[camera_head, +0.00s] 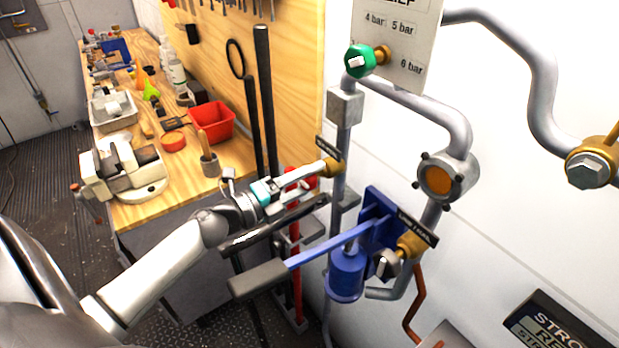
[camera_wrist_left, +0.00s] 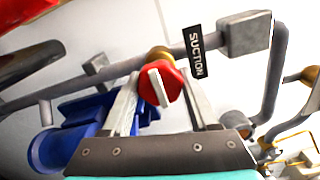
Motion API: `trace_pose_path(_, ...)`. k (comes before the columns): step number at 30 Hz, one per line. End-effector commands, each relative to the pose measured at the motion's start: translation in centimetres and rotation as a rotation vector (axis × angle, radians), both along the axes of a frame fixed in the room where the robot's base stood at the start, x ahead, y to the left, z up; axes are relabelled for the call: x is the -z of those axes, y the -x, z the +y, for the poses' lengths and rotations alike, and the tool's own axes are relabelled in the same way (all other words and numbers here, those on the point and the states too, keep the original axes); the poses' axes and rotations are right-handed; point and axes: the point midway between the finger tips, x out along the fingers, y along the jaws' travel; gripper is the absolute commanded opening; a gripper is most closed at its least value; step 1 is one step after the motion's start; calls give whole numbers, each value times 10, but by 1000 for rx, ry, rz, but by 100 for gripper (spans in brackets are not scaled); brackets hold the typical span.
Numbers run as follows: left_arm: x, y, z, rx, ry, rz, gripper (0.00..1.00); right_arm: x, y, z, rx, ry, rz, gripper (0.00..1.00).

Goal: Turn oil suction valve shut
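The oil suction valve has a red knob with a pale raised bar (camera_wrist_left: 160,86) on a brass body. It is in the middle of the left wrist view, beside a black SUCTION label (camera_wrist_left: 195,52). In the head view the brass body (camera_head: 331,170) sits on the grey pipe, and the knob is largely hidden by my left gripper (camera_head: 308,182). My left gripper is open, with one finger on each side of the knob in the left wrist view (camera_wrist_left: 158,75). I see a gap beside the right finger; contact at the left finger is unclear. My right gripper is not in view.
A blue hand pump (camera_head: 346,275) with a grey-gripped lever stands below my left gripper. A second brass valve (camera_head: 410,243) is to its right, and a green relief knob (camera_head: 359,61) is above. A cluttered workbench (camera_head: 180,195) stands at the left.

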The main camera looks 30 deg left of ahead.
Motion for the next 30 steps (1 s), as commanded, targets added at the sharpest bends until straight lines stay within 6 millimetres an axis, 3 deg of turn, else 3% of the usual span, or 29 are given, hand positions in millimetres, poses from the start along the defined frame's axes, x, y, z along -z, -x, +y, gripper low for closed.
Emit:
trace_pose_path(1, 0, 0, 0, 0, -1, 1, 67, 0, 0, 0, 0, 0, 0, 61)
trace_pose_path(7, 0, 0, 0, 0, 2, 1, 89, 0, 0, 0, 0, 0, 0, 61)
trace_pose_path(20, 2, 10, 4, 0, 5, 4, 89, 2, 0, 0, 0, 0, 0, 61)
trace_pose_path(30, 3, 58, 24, -2, 5, 6, 89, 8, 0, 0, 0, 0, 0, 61)
